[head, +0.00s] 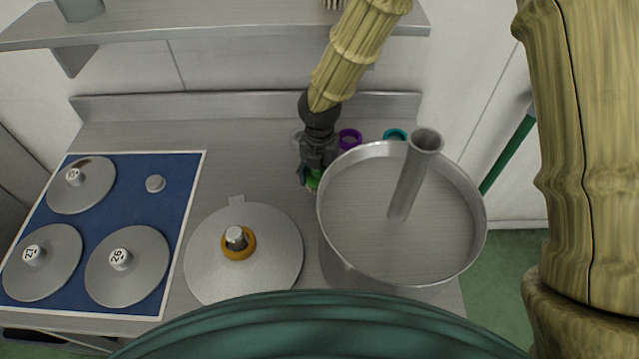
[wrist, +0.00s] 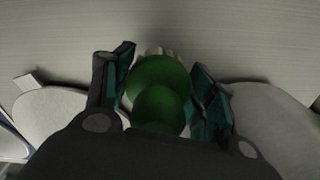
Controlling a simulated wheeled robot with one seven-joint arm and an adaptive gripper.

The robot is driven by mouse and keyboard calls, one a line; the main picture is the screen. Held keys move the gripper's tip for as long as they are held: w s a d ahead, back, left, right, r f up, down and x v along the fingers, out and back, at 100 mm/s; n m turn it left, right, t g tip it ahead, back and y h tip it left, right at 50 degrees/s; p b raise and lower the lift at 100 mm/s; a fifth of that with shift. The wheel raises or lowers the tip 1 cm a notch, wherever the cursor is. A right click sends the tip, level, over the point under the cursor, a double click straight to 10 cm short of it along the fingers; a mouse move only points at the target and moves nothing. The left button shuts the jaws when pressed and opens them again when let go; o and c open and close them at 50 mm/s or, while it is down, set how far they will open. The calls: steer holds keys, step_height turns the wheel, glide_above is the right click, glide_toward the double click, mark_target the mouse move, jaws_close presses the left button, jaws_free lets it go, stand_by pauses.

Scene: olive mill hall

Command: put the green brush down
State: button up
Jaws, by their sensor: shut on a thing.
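The green brush (wrist: 160,95) is between the two fingers of my gripper (wrist: 163,90) in the wrist view, with pale bristles showing at its far edge. My gripper is shut on it. In the head view my gripper (head: 316,178) points down over the metal counter (head: 260,150), left of the large steel pot and behind the round metal disc. Only a little of the brush (head: 313,180) shows there. I cannot tell whether the bristles touch the counter.
The steel pot (head: 330,245) with an upright tube (head: 415,170) stands close on the right. The round disc (head: 210,265) with an orange ring lies in front. A purple ring (head: 350,138) and teal ring (head: 395,134) are behind. A blue board (head: 130,200) with several discs is left.

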steer(key=shift+f+p, duration=0.5)
steer(key=shift+f, duration=1.5)
steer(key=shift+s, duration=0.1)
steer(key=shift+f, duration=0.15)
steer(key=o, duration=1)
step_height(320, 180, up, 12)
steer(key=shift+r+b, duration=0.15)
steer(key=shift+b, duration=1.05)
